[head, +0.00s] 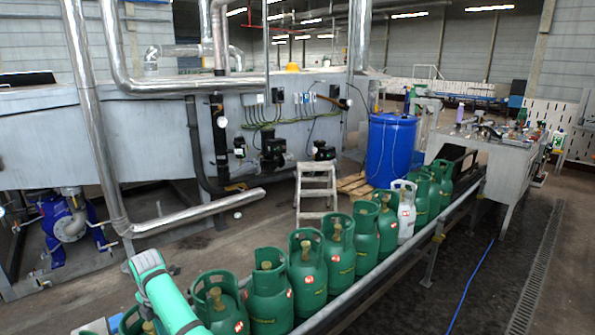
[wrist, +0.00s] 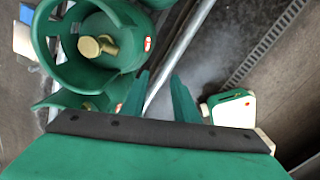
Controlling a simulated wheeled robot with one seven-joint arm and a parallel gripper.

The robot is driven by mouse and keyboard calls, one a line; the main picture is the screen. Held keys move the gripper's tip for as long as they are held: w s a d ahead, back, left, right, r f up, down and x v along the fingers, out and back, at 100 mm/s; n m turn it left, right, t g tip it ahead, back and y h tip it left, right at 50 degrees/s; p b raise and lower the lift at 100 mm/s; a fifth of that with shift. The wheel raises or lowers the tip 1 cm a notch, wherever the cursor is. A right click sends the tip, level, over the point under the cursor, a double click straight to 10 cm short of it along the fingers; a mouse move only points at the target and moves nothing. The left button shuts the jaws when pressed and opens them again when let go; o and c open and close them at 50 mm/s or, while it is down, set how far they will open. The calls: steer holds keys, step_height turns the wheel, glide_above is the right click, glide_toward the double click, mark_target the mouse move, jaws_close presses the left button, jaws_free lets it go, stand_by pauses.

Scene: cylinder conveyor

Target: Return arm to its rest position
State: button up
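My gripper (wrist: 158,82) shows in the wrist view with its two green fingers apart and nothing between them. A metal rail (wrist: 184,48) and the dark floor lie beyond the fingers. A green cylinder (wrist: 58,58) with a brass valve is to the left of the fingers, apart from them. My green arm (head: 168,300) reaches down at the bottom left in the head view, in front of the cylinders. The gripper itself cannot be made out in the head view.
Several green cylinders (head: 307,278) and one white-grey cylinder (head: 405,215) stand upright in a row on the conveyor, bordered by a rail (head: 373,275). A blue barrel (head: 391,150), step stool (head: 315,187) and cluttered workbench (head: 500,160) stand behind. The floor at right (head: 480,280) is open, crossed by a blue hose.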

steer(key=s+a+f+m+t+y, duration=0.1)
steer(key=s+a+f+m+y, duration=0.3)
steer(key=f, duration=0.6)
steer(key=s+d+f+m+t+y, duration=0.15)
steer(key=s+f, duration=0.35)
steer(key=f, duration=0.5)
steer(key=s+d+f+m+t+y, duration=0.1)
steer(key=s+d+f+m+t, duration=0.1)
steer(key=s+d+f+m, duration=0.3)
steer(key=s+d+f+m+t+y, duration=0.1)
steer(key=s+d+f+m+t, duration=0.1)
steer(key=s+m, duration=0.4)
steer(key=s+d+r+m+t+h, duration=0.25)
steer(key=s+d+r+m, duration=0.2)
steer(key=s+d, duration=0.5)
steer(key=s+d+r+m+t+h, duration=0.25)
steer(key=s+d+m, duration=0.35)
steer(key=d, duration=0.6)
steer(key=s+d+r+m+t+h, duration=0.1)
steer(key=s+d+r+t, duration=0.1)
steer(key=s+d+r, duration=0.4)
steer(key=s+d+r+m+t+h, duration=0.1)
steer(key=s+d+r, duration=0.5)
steer(key=r, duration=0.7)
steer(key=shift+s+d+m+t+h, duration=0.2)
steer(key=shift+s+m+t+h, duration=0.2)
steer(key=shift+s+m, duration=0.35)
